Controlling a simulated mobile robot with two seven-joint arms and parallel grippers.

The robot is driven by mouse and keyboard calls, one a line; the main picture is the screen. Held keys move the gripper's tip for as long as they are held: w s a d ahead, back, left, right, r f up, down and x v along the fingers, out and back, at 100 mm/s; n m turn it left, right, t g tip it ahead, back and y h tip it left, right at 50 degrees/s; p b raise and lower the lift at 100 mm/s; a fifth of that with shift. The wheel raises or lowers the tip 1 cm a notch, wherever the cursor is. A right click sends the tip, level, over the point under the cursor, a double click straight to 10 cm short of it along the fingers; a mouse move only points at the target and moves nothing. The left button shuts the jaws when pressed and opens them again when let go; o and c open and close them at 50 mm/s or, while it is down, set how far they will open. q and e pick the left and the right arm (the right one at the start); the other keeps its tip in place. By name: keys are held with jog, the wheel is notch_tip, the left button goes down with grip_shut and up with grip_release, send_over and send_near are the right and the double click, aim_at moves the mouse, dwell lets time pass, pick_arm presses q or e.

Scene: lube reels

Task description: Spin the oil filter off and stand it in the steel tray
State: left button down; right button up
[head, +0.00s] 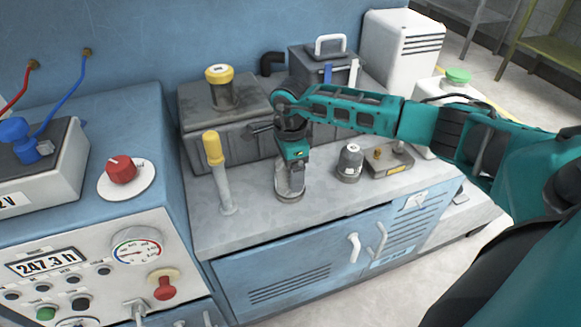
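My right gripper (290,188) points down over the grey bench top (255,219), left of a short dark-grey canister. Its fingers are small and dim, with a greyish round shape at their tips. I cannot tell whether that shape is a held thing or part of the bench. The short dark canister (349,165) with a paler, tapered top stands upright to the right, apart from the gripper; it may be the oil filter, but I cannot be sure. I cannot pick out a separate steel tray. My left gripper is not in view.
A yellow-handled lever (216,165) rises left of my gripper. A yellow-capped filler (221,88) stands on a dark metal housing (225,125) behind. A small block with a brass fitting (386,163) sits at the right. A control panel (95,265) is at the left.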

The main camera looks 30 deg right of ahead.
jog(key=c, duration=0.9)
jog(key=shift+o, duration=0.2)
jog(key=shift+f+n+b, duration=0.2)
jog(key=shift+n+b, duration=0.6)
jog(key=shift+n, duration=0.4)
jog(key=shift+r+n+b, duration=0.1)
jog(key=shift+n+b, duration=0.3)
jog(key=shift+n, duration=0.7)
jog(key=shift+r+n, duration=0.1)
jog(key=shift+n, duration=0.2)
jog(key=shift+f+n+b, duration=0.2)
jog(key=shift+n+b, duration=0.55)
jog(key=shift+n, duration=0.45)
jog(key=shift+r, duration=0.2)
jog(key=shift+w+r+p, duration=0.1)
jog(key=shift+r+p, duration=2.65)
jog(key=shift+r, duration=1.05)
